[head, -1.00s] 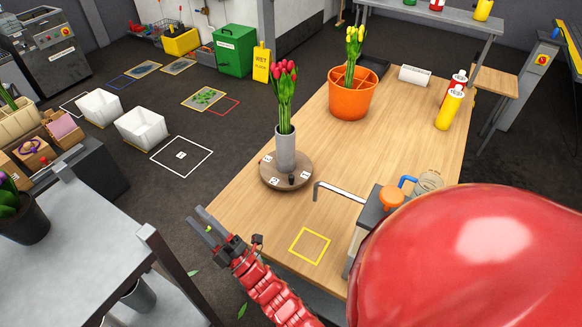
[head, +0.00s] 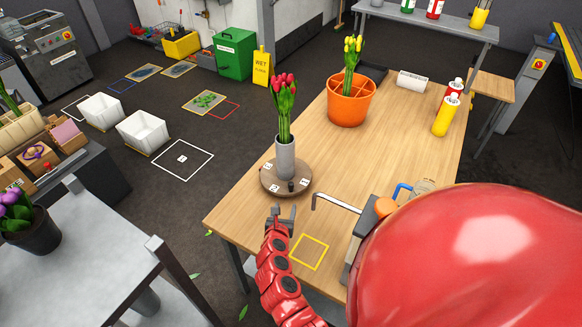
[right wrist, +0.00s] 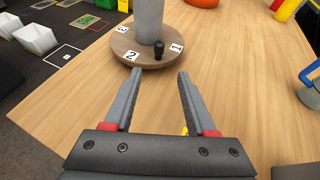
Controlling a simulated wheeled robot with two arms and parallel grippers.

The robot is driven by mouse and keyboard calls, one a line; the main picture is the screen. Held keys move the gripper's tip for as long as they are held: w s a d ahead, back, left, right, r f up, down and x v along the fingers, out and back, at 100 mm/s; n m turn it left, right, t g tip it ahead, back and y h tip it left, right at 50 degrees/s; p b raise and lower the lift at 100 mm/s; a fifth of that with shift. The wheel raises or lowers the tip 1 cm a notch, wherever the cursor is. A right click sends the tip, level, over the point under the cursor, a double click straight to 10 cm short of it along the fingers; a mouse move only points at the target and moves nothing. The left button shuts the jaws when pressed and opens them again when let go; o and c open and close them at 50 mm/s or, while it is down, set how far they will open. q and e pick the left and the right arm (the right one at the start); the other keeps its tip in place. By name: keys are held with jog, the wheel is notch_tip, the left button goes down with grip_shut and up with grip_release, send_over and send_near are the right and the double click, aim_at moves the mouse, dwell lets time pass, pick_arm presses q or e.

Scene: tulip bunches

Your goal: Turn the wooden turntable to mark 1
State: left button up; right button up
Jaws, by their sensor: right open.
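The round wooden turntable (head: 268,187) lies on the wooden table, with white number tags 1, 2 and 3 on its top. A grey vase (head: 285,160) of red tulips (head: 284,100) stands upright on it. A short black knob (right wrist: 159,50) rises from its near edge, between tags 2 and 1; it also shows in the head view (head: 291,186). My right gripper (head: 281,210) is open and empty, just in front of the turntable's near edge. In the right wrist view its fingertips (right wrist: 160,73) point at the knob, apart from it. My left gripper is not in view.
A bent metal spout (head: 336,203) stands close to the right of the turntable. An orange pot (head: 349,103) of yellow tulips and a yellow bottle (head: 446,116) stand farther back. A yellow square outline (head: 310,252) marks clear tabletop near the front edge.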

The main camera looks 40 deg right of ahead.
send_near(291, 187)
jog(key=w+d, duration=0.1)
jog(key=b+x, duration=0.1)
jog(key=x, duration=0.2)
jog(key=b+x, duration=0.1)
jog(key=x, duration=0.2)
jog(key=b+x, duration=0.1)
jog(key=x, duration=0.2)
jog(key=shift+w+f+b, duration=0.1)
jog(key=shift+f+b, duration=0.3)
jog(key=shift+f, duration=0.1)
jog(key=shift+w+d, duration=0.15)
jog(key=shift+r, duration=0.1)
grip_shut()
dwell(0.6)
